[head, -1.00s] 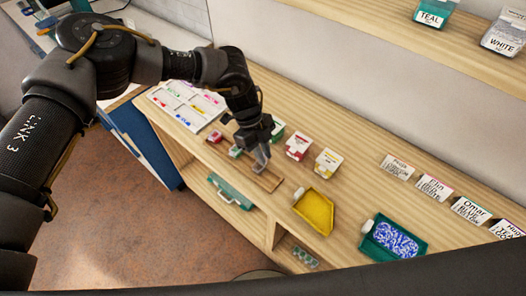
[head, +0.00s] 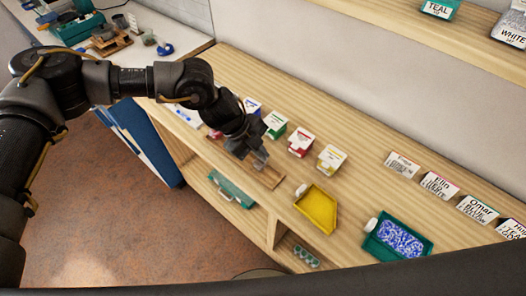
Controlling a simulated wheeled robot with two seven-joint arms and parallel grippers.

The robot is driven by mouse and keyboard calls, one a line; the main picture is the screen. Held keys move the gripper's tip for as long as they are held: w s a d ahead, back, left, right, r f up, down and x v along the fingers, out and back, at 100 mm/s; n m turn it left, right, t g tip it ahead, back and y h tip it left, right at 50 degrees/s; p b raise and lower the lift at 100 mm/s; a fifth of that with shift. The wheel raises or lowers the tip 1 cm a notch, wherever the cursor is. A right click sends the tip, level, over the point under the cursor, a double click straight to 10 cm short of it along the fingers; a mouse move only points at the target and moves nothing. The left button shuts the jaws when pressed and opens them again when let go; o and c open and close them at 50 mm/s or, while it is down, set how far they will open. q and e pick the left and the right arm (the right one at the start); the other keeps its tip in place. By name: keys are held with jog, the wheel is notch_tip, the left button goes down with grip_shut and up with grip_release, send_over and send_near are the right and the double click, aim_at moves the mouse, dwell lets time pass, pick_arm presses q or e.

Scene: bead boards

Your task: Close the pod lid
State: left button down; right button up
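My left gripper (head: 258,160) points down over the wooden board (head: 265,178) on the worktop, close above it or touching it; I cannot tell which. Its grey fingers overlap, so I cannot see whether they are open or hold anything. A small red piece (head: 215,134) shows at the board's left end, partly behind my arm. I cannot pick out the pod or its lid for certain; the middle of the board is hidden by my gripper. My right gripper is not in view.
Behind the board stand blue (head: 252,105), green (head: 275,124), red (head: 301,143) and yellow (head: 331,159) boxes. A yellow tray (head: 316,208) and a teal tray (head: 374,246) of blue beads lie to the right. Name cards (head: 440,186) stand farther right. A teal case (head: 231,190) sits below.

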pick_arm(q)
jog(key=shift+s+a+f+t+h+b, duration=0.2)
jog(key=shift+t+h+b, duration=0.25)
jog(key=shift+b, duration=0.25)
jog(key=shift+s+a+f+t+h+b, duration=0.15)
jog(key=shift+t+h+b, duration=0.25)
jog(key=shift+b, duration=0.3)
jog(key=shift+m, duration=0.3)
jog(key=shift+r+h, duration=0.1)
jog(key=shift+h, duration=0.15)
jog(key=c, duration=1.6)
grip_release()
jog(key=shift+c, duration=0.2)
jog(key=b+v, duration=0.2)
jog(key=v, duration=0.8)
jog(key=shift+s+a+r, duration=0.2)
jog(key=shift+r, duration=0.15)
